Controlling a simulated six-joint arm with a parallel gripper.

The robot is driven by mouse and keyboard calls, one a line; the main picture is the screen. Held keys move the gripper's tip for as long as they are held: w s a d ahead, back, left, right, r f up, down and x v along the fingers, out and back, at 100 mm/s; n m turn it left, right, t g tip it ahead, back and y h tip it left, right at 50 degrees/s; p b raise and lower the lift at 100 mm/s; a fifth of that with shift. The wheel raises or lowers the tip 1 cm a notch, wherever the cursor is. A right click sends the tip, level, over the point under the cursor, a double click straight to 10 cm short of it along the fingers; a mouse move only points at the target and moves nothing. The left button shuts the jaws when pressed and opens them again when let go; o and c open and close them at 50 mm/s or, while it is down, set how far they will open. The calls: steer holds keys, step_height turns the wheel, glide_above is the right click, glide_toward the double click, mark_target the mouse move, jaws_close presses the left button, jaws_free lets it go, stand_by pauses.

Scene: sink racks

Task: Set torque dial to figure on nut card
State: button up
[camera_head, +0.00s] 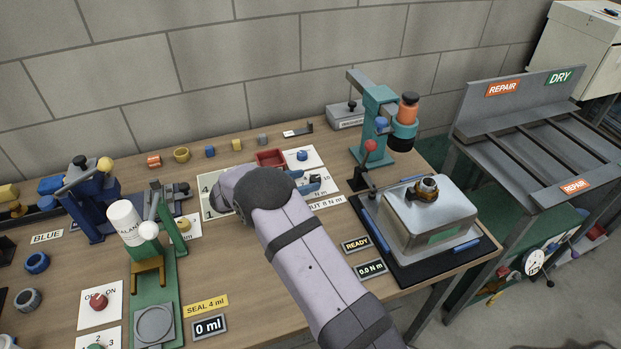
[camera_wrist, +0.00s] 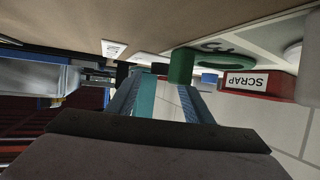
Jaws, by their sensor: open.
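My gripper (camera_head: 311,183) is low over a white scale card (camera_head: 207,194), its blue-grey fingers apart. The wrist view is upside down. A green cylinder (camera_wrist: 182,65), perhaps the dial, stands at the tips of my gripper (camera_wrist: 164,85); I cannot tell whether it is between them or touching. The nut card (camera_head: 326,202) appears to read 8 N m. A readout (camera_head: 370,269) shows 0.0 N m.
A red scrap bin (camera_head: 270,158) and a blue knob on a white card (camera_head: 303,156) are behind my gripper. A red-knobbed lever (camera_head: 370,147) and teal stand (camera_head: 375,115) rise to the right.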

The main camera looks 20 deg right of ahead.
mark_target(314, 179)
steer(key=shift+x, duration=1.65)
steer(key=c, duration=1.1)
steer(key=shift+o, duration=0.2)
steer(key=shift+s+t+p, duration=0.1)
steer(key=shift+t+p, duration=0.2)
steer(key=shift+p, duration=0.15)
